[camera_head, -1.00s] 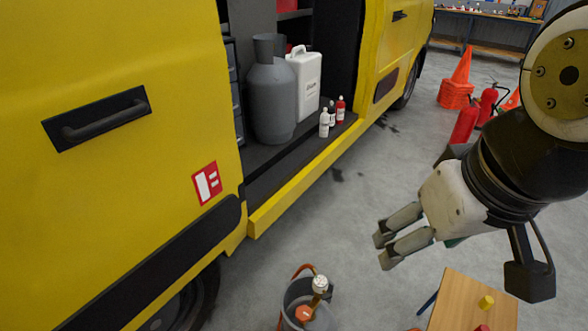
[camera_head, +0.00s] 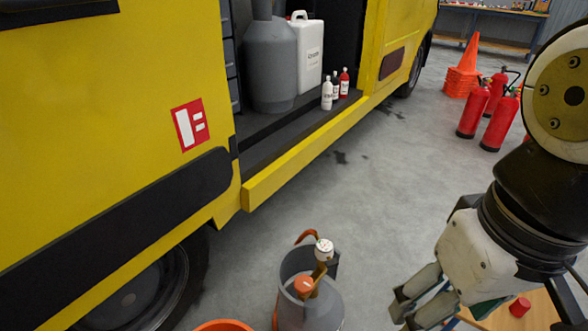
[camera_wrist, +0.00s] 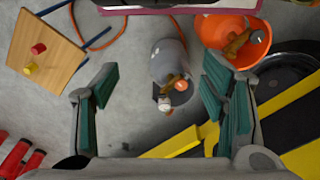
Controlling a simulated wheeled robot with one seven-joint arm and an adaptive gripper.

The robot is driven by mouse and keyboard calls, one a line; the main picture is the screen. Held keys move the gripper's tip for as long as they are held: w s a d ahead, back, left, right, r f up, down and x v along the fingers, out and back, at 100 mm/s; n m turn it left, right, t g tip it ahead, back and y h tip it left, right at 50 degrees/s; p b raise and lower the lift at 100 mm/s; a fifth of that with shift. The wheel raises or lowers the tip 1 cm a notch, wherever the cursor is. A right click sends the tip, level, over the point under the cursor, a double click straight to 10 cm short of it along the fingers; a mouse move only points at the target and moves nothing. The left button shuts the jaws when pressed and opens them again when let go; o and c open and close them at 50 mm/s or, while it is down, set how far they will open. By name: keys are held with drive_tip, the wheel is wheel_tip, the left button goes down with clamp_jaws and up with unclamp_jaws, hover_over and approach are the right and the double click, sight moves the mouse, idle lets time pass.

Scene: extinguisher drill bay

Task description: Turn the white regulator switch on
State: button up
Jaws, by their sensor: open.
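A grey gas cylinder (camera_head: 322,312) stands on the floor beside the van, seen from above. A round white switch (camera_head: 324,249) tops its brass regulator, with an orange knob (camera_head: 304,285) lower on the fitting. The wrist view shows the cylinder (camera_wrist: 168,58), the white switch (camera_wrist: 164,103) and the orange knob (camera_wrist: 181,84). My gripper (camera_head: 402,308) is open and empty, to the right of the cylinder in the head view. In the wrist view my gripper (camera_wrist: 160,85) has its fingers spread wide, with the cylinder showing between them, apart from both.
The yellow van (camera_head: 110,120) fills the left, with bottles on its sill. An orange container (camera_wrist: 228,26) stands near the cylinder. A small wooden table (camera_wrist: 45,55) holds red and yellow pieces. Red extinguishers (camera_head: 500,115) stand at the right. Floor between van and extinguishers is clear.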

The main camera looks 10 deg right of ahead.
drive_tip(key=f+b, duration=0.1)
drive_tip(key=s+f+b, duration=0.1)
drive_tip(key=f, duration=0.1)
drive_tip(key=s+f+b, duration=0.1)
drive_tip(key=shift+f, duration=0.15)
drive_tip(key=shift+s, duration=0.1)
drive_tip(key=c, duration=0.4)
